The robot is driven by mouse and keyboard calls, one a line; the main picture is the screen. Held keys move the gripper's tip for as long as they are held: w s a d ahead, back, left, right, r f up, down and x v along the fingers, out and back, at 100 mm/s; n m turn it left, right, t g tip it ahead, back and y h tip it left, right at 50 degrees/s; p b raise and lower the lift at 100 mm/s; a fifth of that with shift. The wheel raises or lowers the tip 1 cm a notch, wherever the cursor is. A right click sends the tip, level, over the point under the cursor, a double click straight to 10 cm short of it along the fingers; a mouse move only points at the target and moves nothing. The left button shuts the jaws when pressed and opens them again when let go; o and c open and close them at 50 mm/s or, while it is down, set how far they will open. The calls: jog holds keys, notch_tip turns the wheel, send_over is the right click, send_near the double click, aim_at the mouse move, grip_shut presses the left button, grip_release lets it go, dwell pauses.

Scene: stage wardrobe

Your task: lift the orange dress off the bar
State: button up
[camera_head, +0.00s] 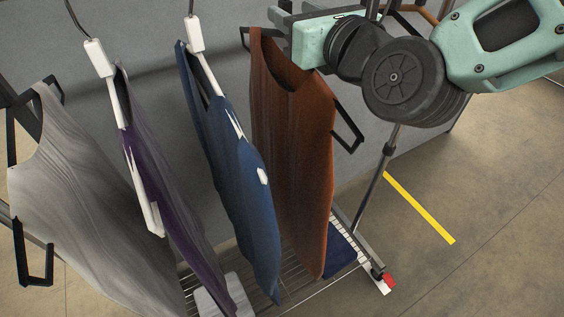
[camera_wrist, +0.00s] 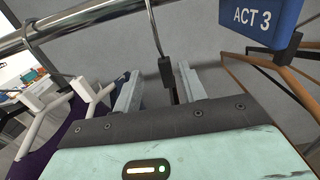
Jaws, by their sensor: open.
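The orange dress (camera_head: 292,150) hangs on a dark hanger, rightmost of the row of garments in the head view. My gripper (camera_head: 286,22) is at the top of this dress, partly hidden by my own arm. In the wrist view my gripper (camera_wrist: 160,86) is open, with its two pale fingers apart. A dark hanger neck (camera_wrist: 166,70) on a thin metal hook stands between the fingers, seemingly not gripped. The hook rises toward the silver bar (camera_wrist: 82,18) at upper left. The dress cloth is hidden in the wrist view.
Left of the dress hang a blue garment (camera_head: 235,160), a purple garment (camera_head: 165,185) and a grey garment (camera_head: 80,190). A blue ACT 3 sign (camera_wrist: 262,16) and brown rods (camera_wrist: 262,76) are right of my gripper. Floor at right is clear around a yellow strip (camera_head: 420,208).

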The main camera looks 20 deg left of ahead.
aim_at(286, 6)
jog(key=p+x, duration=0.4)
jog(key=x, duration=0.3)
jog(key=shift+w+d, duration=0.15)
jog(key=shift+w, duration=0.05)
jog(key=shift+w+a+f, duration=0.15)
jog(key=shift+w+a, duration=0.05)
grip_shut()
